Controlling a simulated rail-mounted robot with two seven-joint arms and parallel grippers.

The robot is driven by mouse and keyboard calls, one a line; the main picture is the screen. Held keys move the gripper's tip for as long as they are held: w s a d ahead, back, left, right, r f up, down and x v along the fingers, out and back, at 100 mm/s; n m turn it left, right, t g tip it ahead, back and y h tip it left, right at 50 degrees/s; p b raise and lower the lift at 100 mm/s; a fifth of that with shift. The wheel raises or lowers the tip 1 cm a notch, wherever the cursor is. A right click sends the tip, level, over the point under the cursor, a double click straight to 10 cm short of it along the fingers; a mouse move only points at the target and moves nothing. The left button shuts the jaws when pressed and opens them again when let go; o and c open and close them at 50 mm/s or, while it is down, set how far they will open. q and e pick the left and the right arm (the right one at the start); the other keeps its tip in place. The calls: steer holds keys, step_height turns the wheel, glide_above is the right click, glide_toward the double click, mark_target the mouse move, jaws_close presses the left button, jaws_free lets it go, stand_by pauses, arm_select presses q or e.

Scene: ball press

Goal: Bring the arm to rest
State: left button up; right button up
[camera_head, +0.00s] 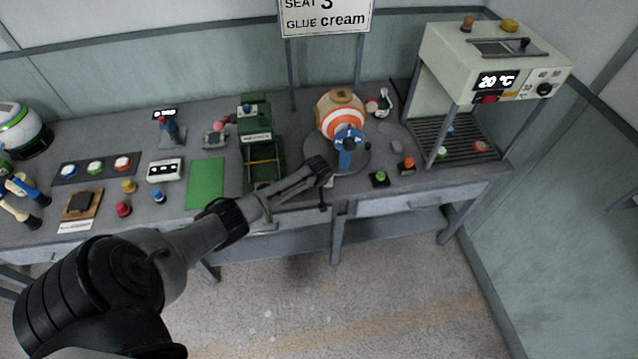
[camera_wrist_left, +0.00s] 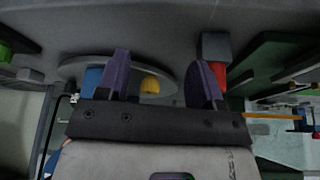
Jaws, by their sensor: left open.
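My left arm comes in from the lower left in the head view and reaches over the front of the bench (camera_head: 60,143). Its gripper (camera_head: 322,172) is just in front of the round grey plate (camera_head: 362,160). An orange and white striped ball (camera_head: 341,112) stands there, with a blue piece (camera_head: 348,143) at its front. In the left wrist view the two dark purple fingers (camera_wrist_left: 162,78) are spread apart with nothing seen between them. A small yellow part (camera_wrist_left: 149,84) shows beyond them. My right gripper is not in view.
A green press-like stand (camera_head: 258,150) and a green mat (camera_head: 206,183) lie left of the gripper. Green (camera_head: 380,179) and orange (camera_head: 408,165) buttons lie right of it. A machine reading 20 °C (camera_head: 490,60) stands at the right.

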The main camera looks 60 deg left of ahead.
arm_select(q)
steer(key=shift+s+d, duration=0.2)
steer(key=shift+d, duration=0.05)
stand_by(0.5)
steer(key=shift+d+f, duration=0.1)
steer(key=shift+d, duration=0.2)
steer(key=s+d+f+m+h, duration=0.1)
steer(key=s+d+m, duration=0.35)
steer(key=d, duration=0.55)
steer(key=s+d+f+m+h, duration=0.1)
steer(key=s+d+m, duration=0.3)
steer(key=d, duration=0.6)
steer(key=s+d+r+m+h, duration=0.15)
steer(key=s+d+r, duration=0.35)
steer(key=s+d, duration=0.5)
steer(key=s+d+r+m+t, duration=0.1)
steer(key=s+d+r+m, duration=0.25)
steer(key=s+r, duration=0.65)
step_height(320, 180, up, 19)
steer(key=p, duration=2)
steer(key=shift+w, duration=0.2)
